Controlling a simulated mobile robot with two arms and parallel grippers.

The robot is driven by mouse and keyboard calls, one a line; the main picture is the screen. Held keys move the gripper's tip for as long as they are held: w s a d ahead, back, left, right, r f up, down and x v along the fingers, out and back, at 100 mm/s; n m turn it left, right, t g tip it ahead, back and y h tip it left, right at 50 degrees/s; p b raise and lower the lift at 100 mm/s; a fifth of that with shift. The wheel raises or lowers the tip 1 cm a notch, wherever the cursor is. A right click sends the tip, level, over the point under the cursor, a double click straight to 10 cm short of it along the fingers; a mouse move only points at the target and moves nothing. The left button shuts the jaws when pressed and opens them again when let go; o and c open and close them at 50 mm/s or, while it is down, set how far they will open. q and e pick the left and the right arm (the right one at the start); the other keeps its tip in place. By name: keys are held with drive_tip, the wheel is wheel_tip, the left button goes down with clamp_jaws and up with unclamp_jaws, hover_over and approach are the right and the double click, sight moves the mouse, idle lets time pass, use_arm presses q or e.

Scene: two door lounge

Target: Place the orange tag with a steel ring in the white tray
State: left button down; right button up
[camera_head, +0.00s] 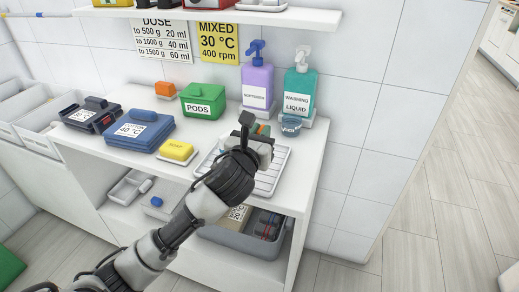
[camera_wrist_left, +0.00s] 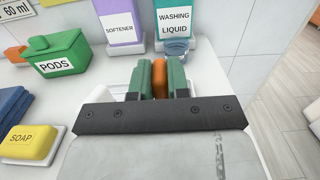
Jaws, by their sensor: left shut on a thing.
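My left gripper (camera_head: 260,131) is over the front right part of the white counter. In the left wrist view its two green fingers (camera_wrist_left: 160,80) are shut on the orange tag (camera_wrist_left: 160,77), which shows as a narrow orange strip between them. The steel ring cannot be made out. The white tray (camera_head: 280,164), with a ribbed floor, lies on the counter under the gripper, which hides its middle. Whether the tag touches the tray cannot be told. My right gripper is not in view.
Behind the gripper stand a purple softener bottle (camera_head: 257,86), a teal washing liquid bottle (camera_head: 299,90) and a small blue glass cup (camera_head: 290,126). Left are a green pods box (camera_head: 203,101), yellow soap (camera_head: 177,151) and blue folded cloth (camera_head: 140,130). A grey bin (camera_head: 240,238) sits below.

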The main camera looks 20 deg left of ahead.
use_arm(q)
drive_tip(key=shift+w+a+f, duration=0.2)
drive_tip(key=shift+w, duration=0.05)
drive_tip(key=shift+f, duration=0.25)
drive_tip(key=shift+f+b, duration=0.5)
drive_tip(key=shift+f, duration=1.25)
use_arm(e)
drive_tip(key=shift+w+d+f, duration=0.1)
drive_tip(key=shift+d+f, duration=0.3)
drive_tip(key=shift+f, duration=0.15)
use_arm(q)
drive_tip(key=c, duration=1.1)
unclamp_jaws()
drive_tip(key=shift+f, duration=0.15)
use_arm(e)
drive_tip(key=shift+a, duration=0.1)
